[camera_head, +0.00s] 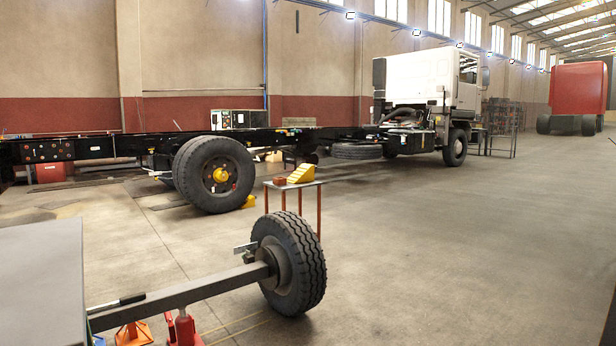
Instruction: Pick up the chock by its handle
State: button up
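A yellow wedge-shaped chock (301,173) sits on a small table (312,184) with reddish legs, near the middle of the head view. A small reddish-brown block (280,181) lies beside it on the tabletop. The chock's handle is too small to make out. Another yellow chock-like piece (250,201) is on the floor by the truck's rear wheel (214,174). My gripper is not in view.
A loose axle (190,293) with a big tyre (290,262) lies across the foreground, before the table. A red stand (185,330) is under it. A grey flat surface (40,270) fills the left edge. The truck chassis (90,147) runs behind. Floor on the right is clear.

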aim_at(305, 173)
jog(key=i+l+z, duration=0.1)
jog(key=i+z, duration=0.2)
jog(key=i, duration=1.15)
jog(key=i+z, duration=0.15)
jog(key=i, duration=0.45)
jog(key=i+z, duration=0.15)
jog(key=i, duration=0.4)
jog(key=i+j+z, duration=0.2)
jog(key=i, duration=0.4)
jog(key=i+j+z, duration=0.15)
jog(key=i, duration=0.45)
jog(key=i+u, duration=0.35)
jog(key=i, duration=0.25)
jog(key=i+l+u, duration=0.25)
jog(key=i+u, duration=0.15)
jog(key=i, duration=0.15)
